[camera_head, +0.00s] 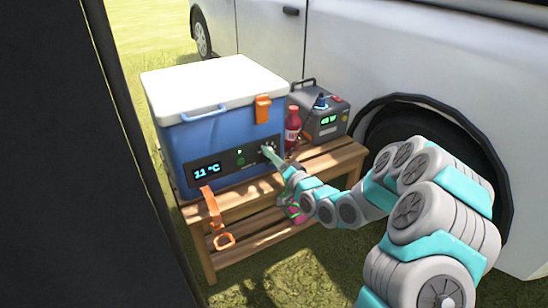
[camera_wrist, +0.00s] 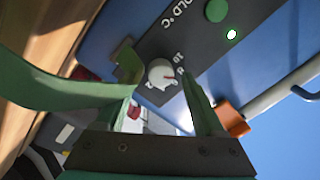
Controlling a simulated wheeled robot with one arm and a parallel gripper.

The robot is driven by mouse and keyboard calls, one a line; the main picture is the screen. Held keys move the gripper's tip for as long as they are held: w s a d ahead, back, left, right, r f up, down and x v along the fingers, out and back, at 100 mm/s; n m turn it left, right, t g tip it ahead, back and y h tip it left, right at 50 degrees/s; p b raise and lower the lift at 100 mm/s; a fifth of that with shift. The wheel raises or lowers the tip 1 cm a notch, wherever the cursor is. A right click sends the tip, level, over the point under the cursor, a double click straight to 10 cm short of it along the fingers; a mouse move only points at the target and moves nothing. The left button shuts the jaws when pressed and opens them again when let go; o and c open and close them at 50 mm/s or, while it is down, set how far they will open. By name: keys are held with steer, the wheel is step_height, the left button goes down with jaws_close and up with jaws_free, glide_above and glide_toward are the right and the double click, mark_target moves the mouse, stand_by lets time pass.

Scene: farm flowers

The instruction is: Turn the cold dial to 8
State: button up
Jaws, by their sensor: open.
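The blue cooler (camera_head: 200,146) with a white lid stands on a wooden bench. Its front display (camera_head: 206,170) appears to read 11 °C. My gripper (camera_head: 268,152) is at the right part of the cooler's front panel. In the wrist view its open green fingers (camera_wrist: 158,78) lie on either side of the dial; contact is unclear. In the head view the gripper largely hides the dial.
An orange latch (camera_head: 262,108) hangs above the panel. A red bottle (camera_head: 292,128) and a grey power box (camera_head: 322,120) stand right of the cooler on the bench (camera_head: 322,166). A green button (camera_wrist: 215,10) sits near the dial. A white vehicle (camera_head: 400,60) is behind.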

steer(key=v, duration=0.7)
steer(key=shift+s+d, duration=0.2)
steer(key=shift+s, duration=0.15)
stand_by(0.5)
steer(key=s+d+n+g+h+p, duration=0.3)
steer(key=s+d+g+h, duration=0.65)
steer(key=s+d, duration=0.65)
steer(key=s+r+g, duration=0.3)
steer(key=s+r, duration=0.1)
steer(key=s, duration=1)
steer(key=s+r+g+h+p, duration=0.1)
steer(key=s+r+g, duration=0.3)
steer(key=s, duration=1.1)
steer(key=shift+s+a+r, duration=0.15)
steer(key=shift+a+r, duration=0.05)
steer(key=shift+r, duration=0.35)
